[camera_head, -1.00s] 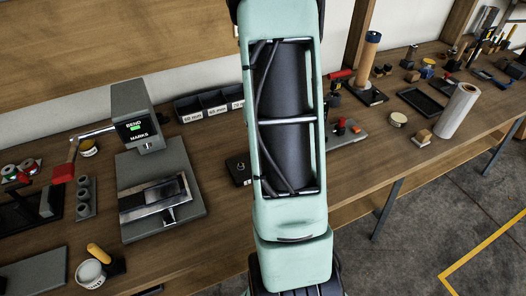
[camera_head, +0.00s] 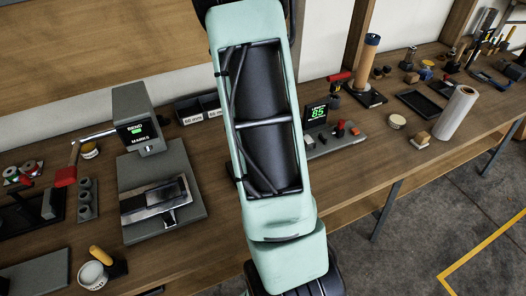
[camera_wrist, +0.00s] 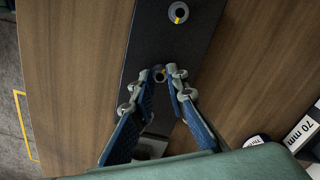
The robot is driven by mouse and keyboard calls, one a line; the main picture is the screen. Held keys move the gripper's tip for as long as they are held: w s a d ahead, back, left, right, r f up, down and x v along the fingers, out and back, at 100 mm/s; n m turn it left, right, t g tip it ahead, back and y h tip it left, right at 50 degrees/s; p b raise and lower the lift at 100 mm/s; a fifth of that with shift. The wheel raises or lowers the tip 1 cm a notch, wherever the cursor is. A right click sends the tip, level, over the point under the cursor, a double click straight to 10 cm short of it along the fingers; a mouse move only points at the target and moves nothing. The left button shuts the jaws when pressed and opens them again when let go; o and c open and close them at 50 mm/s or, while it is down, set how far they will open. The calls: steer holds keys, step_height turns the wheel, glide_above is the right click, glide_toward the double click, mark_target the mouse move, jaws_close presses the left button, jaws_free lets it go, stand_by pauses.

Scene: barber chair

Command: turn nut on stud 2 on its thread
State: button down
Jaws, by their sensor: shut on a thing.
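In the wrist view, a small grey nut (camera_wrist: 159,75) with a yellow mark sits on a dark plate (camera_wrist: 172,45). My gripper (camera_wrist: 160,73) is shut on it, with one fingertip on each side. The fingertips hide part of the nut and its stud, so its height on the thread cannot be told. Another round grey piece with a yellow mark (camera_wrist: 178,13) stands farther up the same plate, apart from the fingers. No stud number is readable. In the head view, my arm hides the nut and my gripper.
The wooden bench (camera_head: 350,185) runs across the head view. A grey device with a "BEND MARKS" screen (camera_head: 138,125) stands left of my arm. A unit with a green display (camera_head: 317,113) stands right of it. Labelled bins (camera_wrist: 305,132) lie at the wrist view's right edge.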

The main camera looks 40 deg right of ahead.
steer(key=m+p, duration=0.1)
steer(key=m, duration=0.3)
steer(key=shift+r+m+p, duration=0.1)
steer(key=shift+m+p, duration=0.2)
steer(key=shift+p, duration=0.05)
steer(key=m+p, duration=0.1)
steer(key=m, duration=0.2)
steer(key=shift+m+p, duration=0.35)
steer(key=shift+m, duration=0.05)
steer(key=m+p, duration=0.2)
steer(key=m, duration=0.2)
steer(key=m+p, duration=0.2)
steer(key=m, duration=0.2)
steer(key=m+p, duration=0.3)
steer(key=m, duration=0.1)
steer(key=shift+m, duration=0.3)
steer(key=m+p, duration=0.2)
steer(key=m, duration=0.1)
steer(key=shift+m, duration=0.3)
steer(key=m+p, duration=0.1)
steer(key=m, duration=0.2)
steer(key=shift+m, duration=0.3)
steer(key=m, duration=0.4)
steer(key=shift+w, duration=0.1)
steer(key=c, duration=1.9)
jaws_free()
